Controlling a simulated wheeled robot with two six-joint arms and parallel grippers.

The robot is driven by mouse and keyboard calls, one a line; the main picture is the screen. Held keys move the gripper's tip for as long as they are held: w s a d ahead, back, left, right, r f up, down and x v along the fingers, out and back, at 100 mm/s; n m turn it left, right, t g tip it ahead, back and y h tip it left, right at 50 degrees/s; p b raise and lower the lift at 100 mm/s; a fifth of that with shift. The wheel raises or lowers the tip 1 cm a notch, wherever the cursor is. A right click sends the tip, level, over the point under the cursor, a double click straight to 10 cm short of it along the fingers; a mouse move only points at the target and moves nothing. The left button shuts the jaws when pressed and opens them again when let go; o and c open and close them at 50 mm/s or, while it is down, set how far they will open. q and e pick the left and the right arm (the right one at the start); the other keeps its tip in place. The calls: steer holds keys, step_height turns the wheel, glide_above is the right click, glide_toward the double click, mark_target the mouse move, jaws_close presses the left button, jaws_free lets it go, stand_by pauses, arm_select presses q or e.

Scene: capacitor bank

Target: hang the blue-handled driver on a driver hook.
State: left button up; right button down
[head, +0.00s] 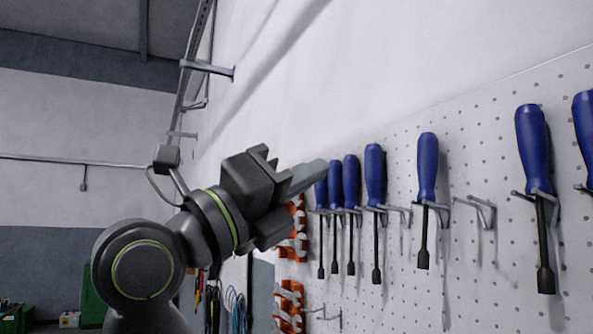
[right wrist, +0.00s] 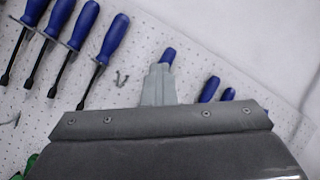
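Several blue-handled drivers hang handle-up on the pegboard (head: 465,260), among them a driver (head: 427,165) in the middle and another (head: 531,150) to its right. An empty driver hook (head: 486,212) sits between these two. The right wrist view also shows hanging drivers (right wrist: 83,28) and an empty hook (right wrist: 121,79). My right gripper (head: 318,170) is left of the row, its fingers together with nothing seen between them. In the right wrist view its fingers (right wrist: 158,85) partly cover a blue handle (right wrist: 168,56) that appears to be on the board behind. My left gripper is not in view.
Orange holders (head: 288,300) are on the board below my right gripper. A small empty hook (head: 325,314) is near the bottom. A metal rail with brackets (head: 208,69) runs up the wall above. Cables (head: 234,303) hang farther back. The wall above the drivers is bare.

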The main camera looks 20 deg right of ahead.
steer(key=d+f+p, duration=0.1)
steer(key=d, duration=0.7)
steer(key=shift+w+d+f+p, duration=0.3)
steer(key=shift+w+f, duration=0.05)
steer(key=shift+f, duration=0.05)
stand_by(0.5)
stand_by(0.3)
steer(key=c, duration=1.7)
jaws_free()
steer(key=shift+a, duration=0.1)
